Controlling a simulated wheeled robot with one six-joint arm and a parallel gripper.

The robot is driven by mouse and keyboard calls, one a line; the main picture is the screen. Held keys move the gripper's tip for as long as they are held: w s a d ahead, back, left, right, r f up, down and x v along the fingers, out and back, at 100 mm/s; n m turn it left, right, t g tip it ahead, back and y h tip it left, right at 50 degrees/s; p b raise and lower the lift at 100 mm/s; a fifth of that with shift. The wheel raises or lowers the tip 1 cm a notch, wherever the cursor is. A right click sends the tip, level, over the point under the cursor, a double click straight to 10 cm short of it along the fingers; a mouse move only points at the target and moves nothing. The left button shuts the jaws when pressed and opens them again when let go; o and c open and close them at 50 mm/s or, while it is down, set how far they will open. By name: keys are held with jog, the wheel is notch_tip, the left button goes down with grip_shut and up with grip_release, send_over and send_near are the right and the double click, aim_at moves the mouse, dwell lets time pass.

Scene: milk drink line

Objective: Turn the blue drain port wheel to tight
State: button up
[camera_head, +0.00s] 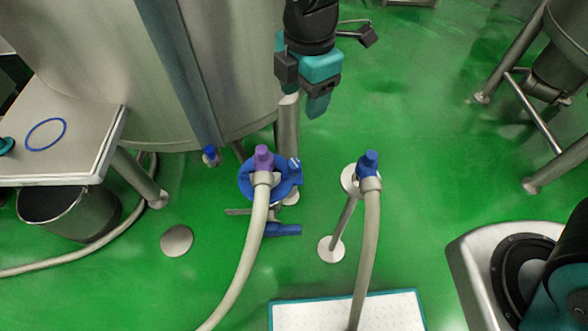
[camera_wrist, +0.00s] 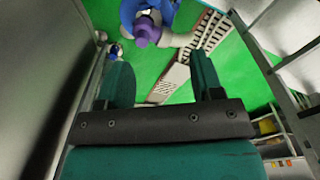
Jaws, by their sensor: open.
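The blue wheel (camera_head: 246,187) sits low beside the big steel tank in the head view, around the end of a pale hose. A purple fitting (camera_head: 263,158) tops that hose and covers part of the wheel. In the wrist view the purple fitting (camera_wrist: 147,31) is near the top, with a blue part of the wheel (camera_wrist: 129,12) beside it, cut by the frame edge. My gripper (camera_head: 317,104) is above and to the right of the wheel, apart from it. In the wrist view my gripper (camera_wrist: 160,70) shows two teal fingers spread wide with nothing between them. The wheel's tightness cannot be told.
A blue-capped hose (camera_head: 368,165) rises on a stand right of the wheel. A blue lever (camera_head: 283,230) sits just below the wheel. The steel tank (camera_head: 100,50) fills the upper left. A table (camera_head: 85,160) holds a blue ring (camera_head: 46,134). Green floor is clear right of my gripper.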

aim_at(294, 163)
jog(key=f, duration=0.7)
jog(key=a+f+n+b, duration=0.1)
jog(key=f, duration=0.6)
jog(key=w+f+n+b, duration=0.1)
jog(key=f, duration=0.6)
jog(key=shift+a+h, duration=0.3)
jog(key=c, duration=0.9)
